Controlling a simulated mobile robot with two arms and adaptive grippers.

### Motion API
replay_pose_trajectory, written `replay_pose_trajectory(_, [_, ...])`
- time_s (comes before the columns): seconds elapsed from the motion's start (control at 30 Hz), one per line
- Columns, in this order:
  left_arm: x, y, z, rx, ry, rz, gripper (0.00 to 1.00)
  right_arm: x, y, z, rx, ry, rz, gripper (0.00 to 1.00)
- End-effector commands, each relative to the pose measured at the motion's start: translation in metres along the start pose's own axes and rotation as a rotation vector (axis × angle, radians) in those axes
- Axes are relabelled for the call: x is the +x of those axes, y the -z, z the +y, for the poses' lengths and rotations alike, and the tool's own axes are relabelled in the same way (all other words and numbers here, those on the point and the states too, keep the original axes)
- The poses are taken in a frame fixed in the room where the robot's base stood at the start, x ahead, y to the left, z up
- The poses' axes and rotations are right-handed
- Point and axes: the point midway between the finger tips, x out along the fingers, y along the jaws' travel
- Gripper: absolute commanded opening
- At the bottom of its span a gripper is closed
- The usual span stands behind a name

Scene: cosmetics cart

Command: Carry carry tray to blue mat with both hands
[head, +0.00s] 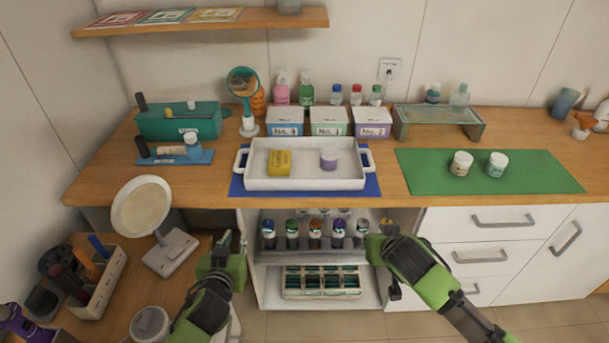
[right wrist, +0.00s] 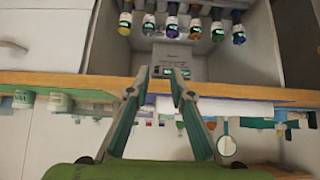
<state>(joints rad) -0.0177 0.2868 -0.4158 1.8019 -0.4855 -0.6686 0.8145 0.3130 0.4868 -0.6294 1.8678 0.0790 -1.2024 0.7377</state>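The white carry tray (head: 305,184) sits level on the blue mat (head: 236,187) on the wooden counter, with a handle at each end. It holds a yellow block (head: 279,162) and a purple-and-white jar (head: 329,159). My left gripper (head: 232,240) is in front of and below the counter edge, left of the open shelf, with its fingers apart and empty. My right gripper (right wrist: 158,76) is also below the counter edge, at the shelf's right side; its fingers are apart and empty in the right wrist view. Neither gripper touches the tray.
A green mat (head: 540,178) with two white jars (head: 479,163) lies to the right. Labelled boxes (head: 328,122) stand close behind the tray. A teal organiser (head: 180,121) and round mirror (head: 243,83) are at left. A lower side table (head: 188,285) holds another mirror (head: 141,205).

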Motion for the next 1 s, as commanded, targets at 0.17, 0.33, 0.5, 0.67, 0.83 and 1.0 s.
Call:
replay_pose_trajectory(0.17, [0.0,0.001,0.0,0.0,0.0,0.0,0.21,-0.024,0.001,0.0,0.0,0.002,0.002,0.21])
replay_pose_trajectory(0.33, [0.0,0.001,0.0,0.0,0.0,0.0,0.21,-0.06,0.003,-0.001,0.0,0.003,0.003,0.21])
replay_pose_trajectory(0.5, [0.0,0.0,0.0,0.0,0.0,0.0,0.21,-0.094,0.004,-0.001,-0.001,0.002,0.003,0.21])
replay_pose_trajectory(0.67, [0.0,0.0,0.0,0.0,0.0,0.0,0.21,-0.115,0.005,0.0,0.0,0.001,0.001,0.21])
replay_pose_trajectory(0.83, [0.0,0.0,0.0,0.0,0.0,0.0,0.21,-0.123,0.005,0.0,0.0,0.001,0.0,0.21])
replay_pose_trajectory(1.0, [0.0,0.0,0.0,0.0,0.0,0.0,0.21,-0.123,0.005,0.0,0.0,0.001,0.0,0.21])
